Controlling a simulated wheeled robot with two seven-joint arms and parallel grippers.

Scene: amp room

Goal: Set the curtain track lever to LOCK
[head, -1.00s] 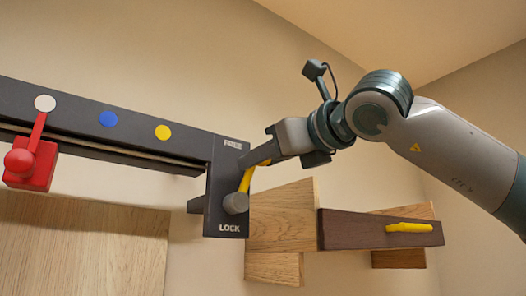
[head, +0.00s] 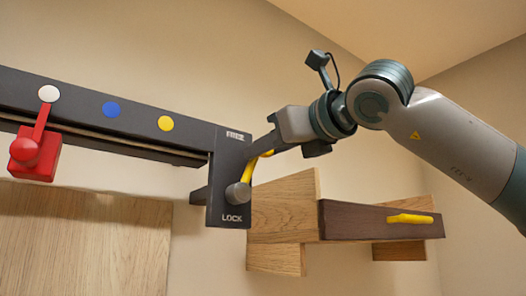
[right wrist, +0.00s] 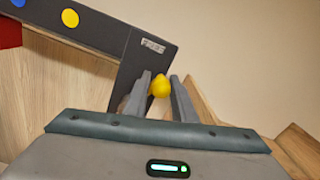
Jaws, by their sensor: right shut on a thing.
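The curtain track lever (head: 250,171) is a yellow bar on a grey round pivot (head: 237,193), set on a dark end plate (head: 225,165). The plate is marked FREE at the top and LOCK at the bottom. The lever tilts up and right from its pivot, toward the FREE end. My right gripper (head: 257,152) reaches in from the right and is shut on the lever's upper end. In the right wrist view the yellow end (right wrist: 161,86) sits between the two fingers. The fingers partly hide the lever in the head view. My left gripper is out of view.
A dark rail (head: 85,108) with white, blue and yellow dots runs left from the plate. A red block with a red ball handle (head: 35,155) hangs at its left. Wooden blocks and a dark board with a yellow handle (head: 410,218) stand right, below my arm.

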